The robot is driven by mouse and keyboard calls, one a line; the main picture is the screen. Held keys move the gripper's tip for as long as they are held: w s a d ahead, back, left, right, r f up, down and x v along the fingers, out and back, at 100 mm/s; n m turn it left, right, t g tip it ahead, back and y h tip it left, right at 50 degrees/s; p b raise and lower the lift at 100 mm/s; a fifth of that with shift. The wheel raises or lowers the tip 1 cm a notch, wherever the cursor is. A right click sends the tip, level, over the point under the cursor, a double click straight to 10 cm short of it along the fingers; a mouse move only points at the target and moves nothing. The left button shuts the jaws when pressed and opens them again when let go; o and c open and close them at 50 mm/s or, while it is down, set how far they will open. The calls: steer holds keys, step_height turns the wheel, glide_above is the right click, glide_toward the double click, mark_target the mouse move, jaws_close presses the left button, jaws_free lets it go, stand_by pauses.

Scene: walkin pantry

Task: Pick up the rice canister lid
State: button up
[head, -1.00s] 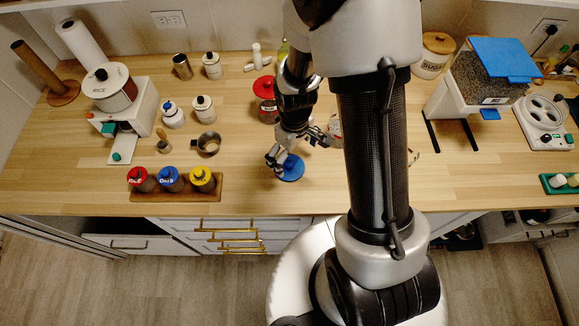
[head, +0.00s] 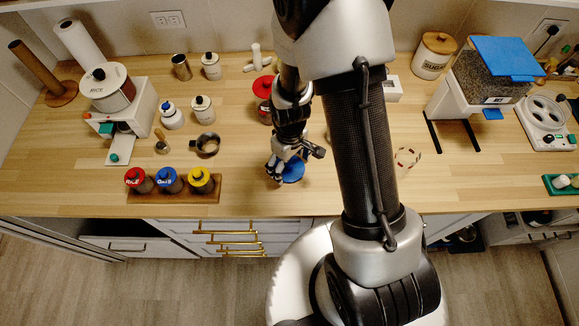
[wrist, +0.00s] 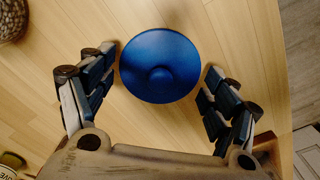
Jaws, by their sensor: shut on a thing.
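A round blue lid (head: 292,172) with a raised centre knob is at the front middle of the counter. I cannot tell whether the lid is clear of the wood. A large canister marked RICE (head: 109,90) stands in a white dispenser at the left, with a white, black-knobbed top on it. No writing shows on the blue lid.
A wooden rack (head: 205,195) with red-, blue- and yellow-topped jars is left of my gripper, near the front edge. A red-lidded jar (head: 263,87) stands behind it. A patterned glass (head: 407,157) is to the right. Bare wood lies between the rack and gripper.

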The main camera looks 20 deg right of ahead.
steer(key=c, duration=0.8)
steer(key=shift+s, duration=0.25)
steer(key=c, duration=0.5)
steer(key=shift+f, duration=0.1)
